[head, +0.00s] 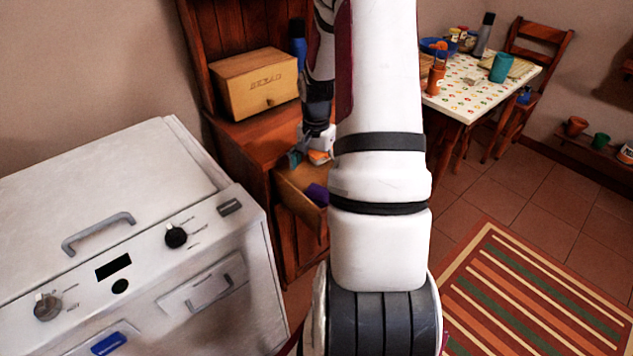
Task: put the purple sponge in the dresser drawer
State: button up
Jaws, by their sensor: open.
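The dresser (250,135) is dark reddish wood and stands in the middle left, behind my arm. Its drawer (290,188) is pulled open. The purple sponge (317,194) shows as a small purple patch inside the open drawer, partly hidden by my arm. My gripper (305,160) is open and sits just above the back part of the drawer, apart from the sponge. It is small in the view, and its fingers show only partly. An orange and teal patch shows at the fingers. My arm hides the right side of the drawer.
A wooden bread box (256,83) and a blue bottle (298,45) stand on the dresser. A white stove (130,215) is at the left. A table (475,92) with dishes, a chair (535,45) and a striped rug (530,290) are at the right.

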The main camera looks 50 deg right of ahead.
jog(key=a+r+n+t+h, duration=0.1)
jog(key=a+r+n, duration=0.6)
jog(key=a+r, duration=1.2)
jog(key=s+a+r+n+t, duration=0.1)
jog(key=s+a+r+n, duration=0.2)
jog(key=s+a, duration=0.4)
jog(key=s+a+r+n+t+y, duration=0.1)
jog(key=s+a+r+n, duration=0.3)
jog(key=s+a+n, duration=0.2)
jog(key=shift+s+a+r, duration=0.3)
jog(key=shift+s+a, duration=0.45)
jog(key=shift+a, duration=0.1)
